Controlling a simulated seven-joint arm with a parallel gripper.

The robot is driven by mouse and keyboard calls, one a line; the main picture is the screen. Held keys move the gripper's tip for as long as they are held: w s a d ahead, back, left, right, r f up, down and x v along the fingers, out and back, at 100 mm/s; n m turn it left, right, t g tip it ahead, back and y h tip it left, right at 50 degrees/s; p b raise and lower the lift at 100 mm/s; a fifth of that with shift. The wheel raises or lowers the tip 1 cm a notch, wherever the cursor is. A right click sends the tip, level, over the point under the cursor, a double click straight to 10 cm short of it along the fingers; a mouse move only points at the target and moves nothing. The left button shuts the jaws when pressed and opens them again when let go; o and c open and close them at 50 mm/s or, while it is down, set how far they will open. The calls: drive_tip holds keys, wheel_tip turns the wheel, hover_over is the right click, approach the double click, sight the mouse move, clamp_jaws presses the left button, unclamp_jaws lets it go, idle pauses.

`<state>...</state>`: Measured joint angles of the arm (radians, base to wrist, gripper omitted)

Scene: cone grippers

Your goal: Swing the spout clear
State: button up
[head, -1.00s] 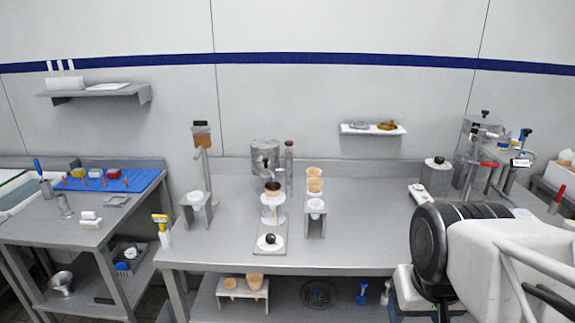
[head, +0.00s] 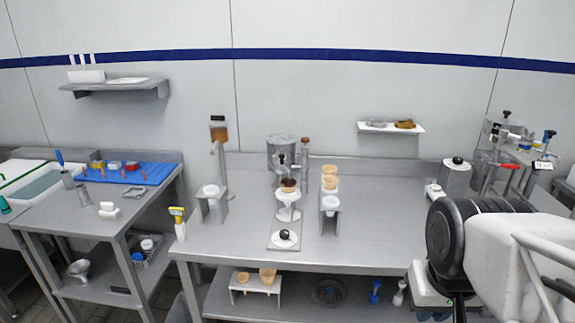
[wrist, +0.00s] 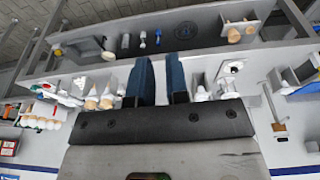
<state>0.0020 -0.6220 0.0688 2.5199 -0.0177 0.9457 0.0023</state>
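A grey metal canister (head: 282,153) stands at the back of the middle bench in the head view. A small dark-topped spout or tap (head: 283,170) shows at its front, just above a cone with a dark top (head: 289,185). The cone sits in a white holder (head: 288,212) on a grey base plate. The spout's exact outline is too small to tell. My gripper (wrist: 162,64) shows in the wrist view with two blue fingers apart and nothing between them.
A tall dispenser (head: 218,135) stands left of the canister. A slim post (head: 304,165) and stacked cones (head: 330,177) stand to its right. Taps with red and blue handles (head: 510,165) are at the far right. The bench between the cones and my arm is clear.

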drive_tip(key=shift+w+r, duration=0.2)
drive_tip(key=shift+w, duration=0.2)
clamp_jaws()
drive_tip(key=w+a+r+n+h, duration=0.1)
drive_tip(key=w+a+r+n, duration=0.25)
drive_tip(key=w, duration=0.65)
drive_tip(key=w+a+r+n+h, duration=0.15)
drive_tip(key=w+a+n, duration=0.35)
drive_tip(key=w, duration=0.5)
drive_tip(key=w+a+r+n+h, duration=0.1)
drive_tip(key=w+a+r+n, duration=0.35)
drive_tip(key=w, duration=0.65)
drive_tip(key=w+a+f+n, duration=0.2)
drive_tip(key=w+a+n, duration=0.2)
drive_tip(key=w+a, duration=0.3)
drive_tip(key=w+a+f+n+t+h, duration=0.1)
drive_tip(key=w+a+f+n, duration=0.1)
drive_tip(key=w+a, duration=0.6)
drive_tip(key=w+a+f+n+h, duration=0.1)
drive_tip(key=w+a+f+n, duration=0.1)
drive_tip(key=w+a+n, duration=0.3)
drive_tip(key=w+a, duration=0.3)
drive_tip(key=a, duration=0.3)
drive_tip(key=shift+f+n, duration=0.3)
drive_tip(key=shift+f, duration=0.1)
drive_tip(key=shift+f, duration=0.1)
